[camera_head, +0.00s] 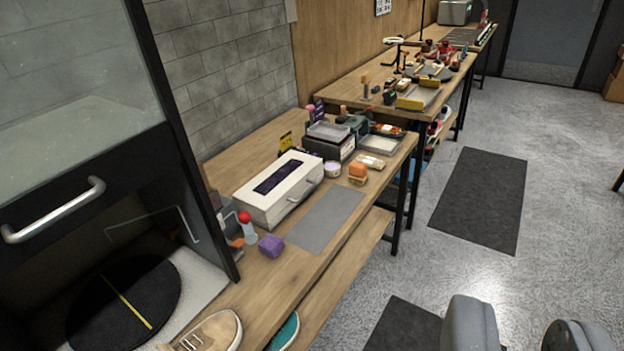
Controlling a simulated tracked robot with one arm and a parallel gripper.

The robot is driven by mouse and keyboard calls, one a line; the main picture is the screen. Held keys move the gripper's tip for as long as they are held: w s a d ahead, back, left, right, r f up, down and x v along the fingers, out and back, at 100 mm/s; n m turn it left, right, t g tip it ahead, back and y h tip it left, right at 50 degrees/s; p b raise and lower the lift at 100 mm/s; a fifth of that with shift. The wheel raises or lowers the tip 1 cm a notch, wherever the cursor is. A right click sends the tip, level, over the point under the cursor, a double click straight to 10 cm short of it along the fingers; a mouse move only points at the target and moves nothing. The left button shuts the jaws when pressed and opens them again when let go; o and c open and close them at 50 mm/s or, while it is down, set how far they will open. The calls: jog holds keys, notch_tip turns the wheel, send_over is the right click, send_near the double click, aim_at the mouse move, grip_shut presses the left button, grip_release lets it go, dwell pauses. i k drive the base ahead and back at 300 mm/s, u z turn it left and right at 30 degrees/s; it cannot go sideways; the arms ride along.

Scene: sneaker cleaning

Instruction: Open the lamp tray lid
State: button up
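A white box with a dark window in its top and a small handle on its right side, which looks like the lamp tray with its lid (298,168), sits on the near wooden bench. The lid looks closed, and what is inside is hidden. My gripper (524,335) shows at the bottom right edge, its two grey fingers wide apart with only floor between them. It is empty and well away from the box, to the right of the bench.
A grey mat (327,218) lies beside the box. A purple block (271,245), a red-topped bottle (247,228) and an orange-topped brush (357,172) stand close by. A dark cabinet with a raised glass door (80,80) is at left.

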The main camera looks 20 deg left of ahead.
aim_at(264, 196)
jog(key=u, duration=0.1)
jog(key=i, duration=1.05)
jog(key=u, duration=0.15)
